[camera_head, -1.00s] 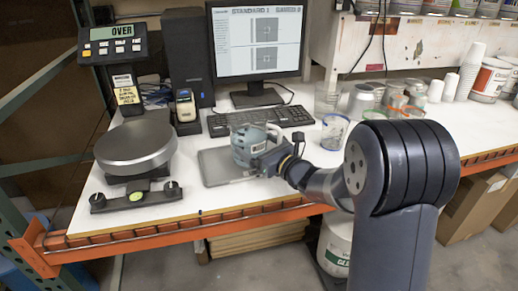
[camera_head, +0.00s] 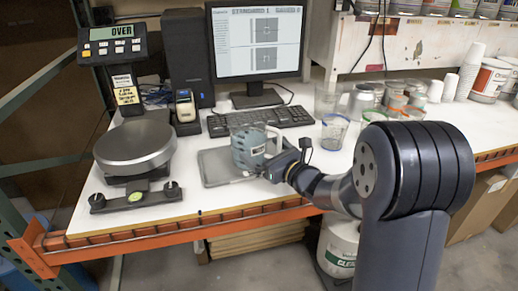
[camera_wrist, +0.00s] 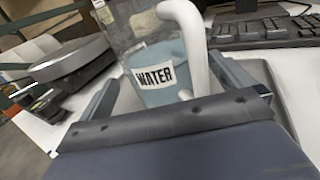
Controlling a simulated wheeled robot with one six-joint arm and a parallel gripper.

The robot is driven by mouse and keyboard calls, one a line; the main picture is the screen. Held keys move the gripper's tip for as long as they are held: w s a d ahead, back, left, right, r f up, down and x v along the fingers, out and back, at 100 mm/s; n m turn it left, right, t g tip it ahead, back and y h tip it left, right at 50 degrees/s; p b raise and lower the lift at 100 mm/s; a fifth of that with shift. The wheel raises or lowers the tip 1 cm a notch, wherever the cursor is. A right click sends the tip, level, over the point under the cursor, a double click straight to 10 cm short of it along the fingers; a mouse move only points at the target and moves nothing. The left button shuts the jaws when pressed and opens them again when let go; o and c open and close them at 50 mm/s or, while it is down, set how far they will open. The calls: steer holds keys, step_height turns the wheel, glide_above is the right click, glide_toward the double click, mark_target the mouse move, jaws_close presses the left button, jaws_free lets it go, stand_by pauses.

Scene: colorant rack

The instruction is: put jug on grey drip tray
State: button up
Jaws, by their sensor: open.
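The jug (camera_head: 247,152) is clear with blue-grey water and a white handle. It stands upright on the right part of the flat grey drip tray (camera_head: 213,168). In the wrist view the jug (camera_wrist: 164,75) shows its "WATER" label, and its handle faces my gripper. My gripper (camera_head: 274,163) is open, just right of the jug at the handle side. In the wrist view its fingers are spread to either side of the handle's lower end. Whether a finger touches the handle, I cannot tell. The jug's base is partly hidden in both views.
A round scale (camera_head: 135,143) stands left of the tray. A keyboard (camera_head: 260,119) and monitor (camera_head: 256,50) are behind it. A clear cup with a blue rim (camera_head: 334,131) stands to the right, near several small tins and cups. The front table edge is close.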

steer(key=v, duration=0.9)
steer(key=shift+s+d+b, duration=0.25)
steer(key=shift+b, duration=0.1)
steer(key=shift+a, duration=0.15)
